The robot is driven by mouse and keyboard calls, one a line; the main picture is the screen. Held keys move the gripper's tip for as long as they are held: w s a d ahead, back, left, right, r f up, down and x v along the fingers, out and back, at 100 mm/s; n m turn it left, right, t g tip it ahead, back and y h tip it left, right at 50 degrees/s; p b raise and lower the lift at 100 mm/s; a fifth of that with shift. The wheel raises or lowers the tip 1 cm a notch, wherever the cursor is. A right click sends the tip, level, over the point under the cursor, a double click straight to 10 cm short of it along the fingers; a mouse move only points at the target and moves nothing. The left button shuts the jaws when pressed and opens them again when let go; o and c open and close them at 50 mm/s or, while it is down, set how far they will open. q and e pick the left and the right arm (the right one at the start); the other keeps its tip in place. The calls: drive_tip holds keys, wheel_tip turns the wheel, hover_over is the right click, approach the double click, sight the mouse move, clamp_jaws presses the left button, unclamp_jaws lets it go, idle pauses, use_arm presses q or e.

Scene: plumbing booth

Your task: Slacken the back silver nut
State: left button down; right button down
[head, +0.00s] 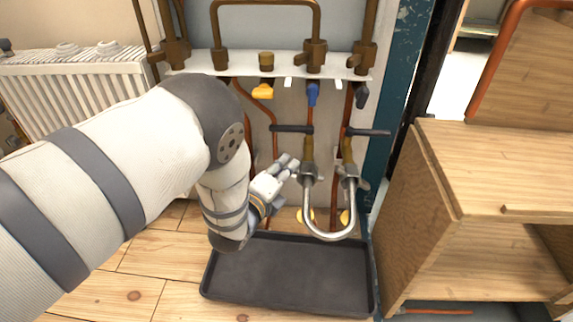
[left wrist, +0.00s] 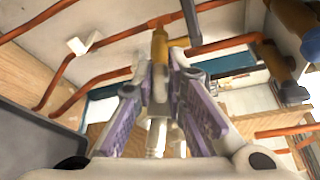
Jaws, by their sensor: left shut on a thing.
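A silver U-shaped pipe (head: 330,236) hangs below two upright brass fittings, with a silver nut at the top of each leg. One nut (head: 309,172) is on the left leg, the other nut (head: 350,172) on the right leg. My left gripper (head: 291,168) reaches in from the left and is shut on the left-leg nut, partly covering it. In the left wrist view, its purple-padded fingers (left wrist: 162,88) close around the fitting, with a brass pipe (left wrist: 160,46) beyond and a silver threaded part (left wrist: 156,136) between them. My right gripper does not show.
A black tray (head: 290,275) lies on the wooden floor under the pipe. Dark lever handles (head: 292,128) stick out above the nuts. A wooden cabinet (head: 490,190) stands close on the right, a white radiator (head: 75,95) at the left.

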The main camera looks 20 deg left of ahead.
use_arm(q)
drive_tip(key=f+n, duration=0.1)
drive_tip(key=n+t, duration=0.1)
drive_tip(key=shift+s+a+f+n, duration=0.1)
drive_tip(key=shift+f+n, duration=0.2)
drive_tip(key=shift+f, duration=0.05)
drive_tip(key=shift+d+f+n+t+b, duration=0.15)
drive_tip(key=shift+f+n+t+b, duration=0.4)
drive_tip(key=shift+n, duration=0.85)
drive_tip(key=shift+d+f+n+t+b, duration=0.2)
drive_tip(key=shift+f+n+t+b, duration=0.4)
drive_tip(key=shift+n, duration=0.8)
drive_tip(key=shift+d+f+n+t+b, duration=0.15)
drive_tip(key=shift+f+n+t+b, duration=0.45)
drive_tip(key=shift+n, duration=0.8)
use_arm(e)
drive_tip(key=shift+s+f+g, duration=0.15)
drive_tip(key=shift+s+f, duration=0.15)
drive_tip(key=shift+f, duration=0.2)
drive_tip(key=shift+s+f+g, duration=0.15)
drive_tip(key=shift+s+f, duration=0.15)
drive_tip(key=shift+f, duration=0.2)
use_arm(q)
drive_tip(key=shift+f, duration=0.1)
drive_tip(key=c, duration=1.6)
unclamp_jaws()
drive_tip(key=shift+w, duration=0.2)
drive_tip(key=shift+c, duration=0.2)
drive_tip(key=shift+s, duration=0.1)
